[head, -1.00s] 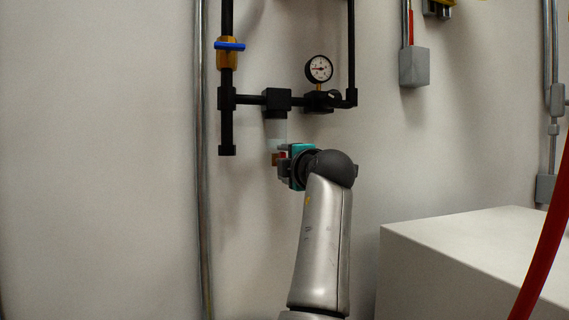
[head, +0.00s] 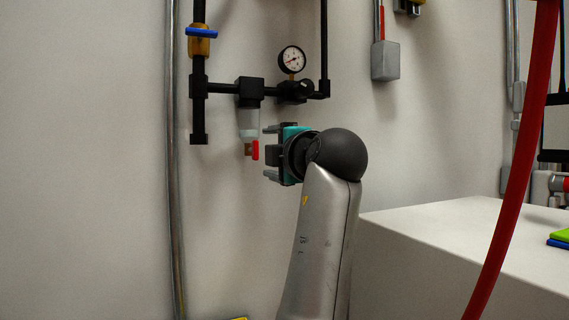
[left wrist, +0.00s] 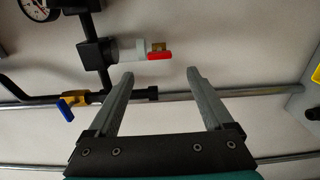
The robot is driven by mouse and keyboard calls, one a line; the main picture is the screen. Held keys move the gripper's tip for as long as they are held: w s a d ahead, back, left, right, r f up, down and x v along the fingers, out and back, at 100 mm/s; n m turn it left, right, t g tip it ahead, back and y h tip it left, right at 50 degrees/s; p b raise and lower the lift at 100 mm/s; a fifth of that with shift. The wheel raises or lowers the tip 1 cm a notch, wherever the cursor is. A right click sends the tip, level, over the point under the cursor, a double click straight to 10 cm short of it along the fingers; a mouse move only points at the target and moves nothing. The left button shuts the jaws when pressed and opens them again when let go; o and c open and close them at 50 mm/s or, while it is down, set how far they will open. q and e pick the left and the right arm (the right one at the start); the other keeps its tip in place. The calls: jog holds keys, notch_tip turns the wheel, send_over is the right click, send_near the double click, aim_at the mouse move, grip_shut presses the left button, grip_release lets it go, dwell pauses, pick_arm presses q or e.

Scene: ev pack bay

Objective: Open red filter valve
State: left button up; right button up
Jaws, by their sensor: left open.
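The red filter valve handle (head: 255,150) sits on a brass fitting (head: 248,149) under the clear filter bowl (head: 249,122) on the wall. It hangs upright, in line with the bowl. In the left wrist view the red handle (left wrist: 160,56) lies along the bowl's length, just beyond the fingertips. My left gripper (head: 268,153) is open and empty, right of the handle and apart from it. In the left wrist view my gripper (left wrist: 160,73) shows two spread fingers with nothing between them. My right gripper is not in view.
Black pipes carry a gauge (head: 291,60) and a blue-handled valve (head: 201,33) above. A metal conduit (head: 175,200) runs down the wall at left. A white box (head: 450,240) stands at right, with a red hose (head: 515,170) crossing in front. The wall below the valve is clear.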

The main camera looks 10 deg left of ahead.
pick_arm(q)
jog(key=b+v, duration=0.1)
jog(key=v, duration=0.5)
jog(key=shift+s+d, duration=0.2)
jog(key=shift+s, duration=0.05)
